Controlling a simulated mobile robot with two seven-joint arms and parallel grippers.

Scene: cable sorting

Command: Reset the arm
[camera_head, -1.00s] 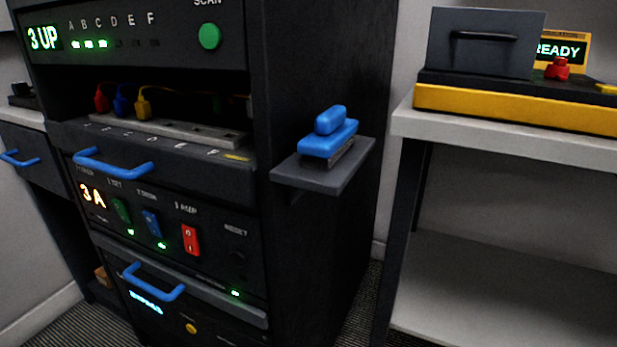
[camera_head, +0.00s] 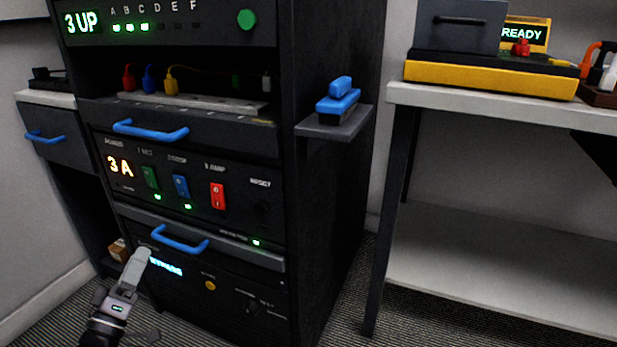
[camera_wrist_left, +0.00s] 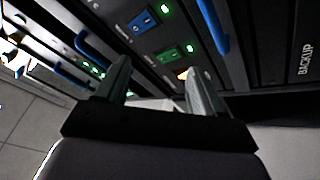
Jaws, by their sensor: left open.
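My left gripper (camera_head: 137,268) shows at the lower left of the head view, in front of the lower part of the black rack (camera_head: 330,215). In the left wrist view its two fingers (camera_wrist_left: 158,90) are spread apart with nothing between them. Beyond them are the rack's blue and green switches and blue handles. In the head view the rack has a blue upper handle (camera_head: 150,130) and a blue lower handle (camera_head: 180,241). The gripper is near the lower handle; I cannot tell if they touch. My right gripper is not in view.
A blue brush-like object (camera_head: 338,98) sits on a small side shelf (camera_head: 315,130). A yellow and black device (camera_head: 490,78) with a READY display stands on the white table (camera_head: 520,108) at right. A dark side cabinet (camera_head: 55,138) stands at left. Striped floor is clear at front.

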